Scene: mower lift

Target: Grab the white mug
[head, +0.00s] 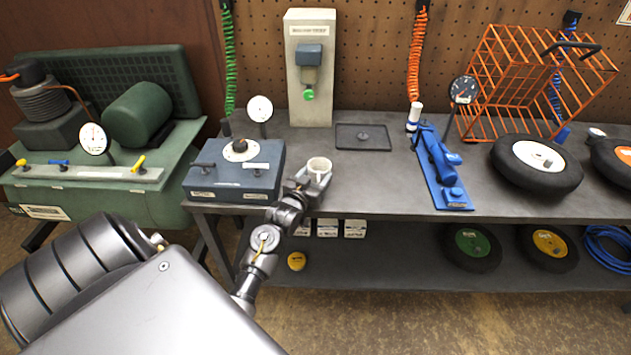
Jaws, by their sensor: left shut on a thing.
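The white mug (319,165) is at the front left part of the grey workbench, just right of the blue control box. My left gripper (312,179) reaches in from the lower left and is shut on the mug. The gripper hides the mug's lower left side. I cannot tell whether the mug's base touches the bench top. My right gripper is not in view.
The blue box (238,168) with a gauge stands close left of the mug. A dark tray (363,137) lies behind it. A blue tool (440,172), tires (537,163) and an orange cage (530,85) are to the right. The bench (375,185) is clear right of the mug.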

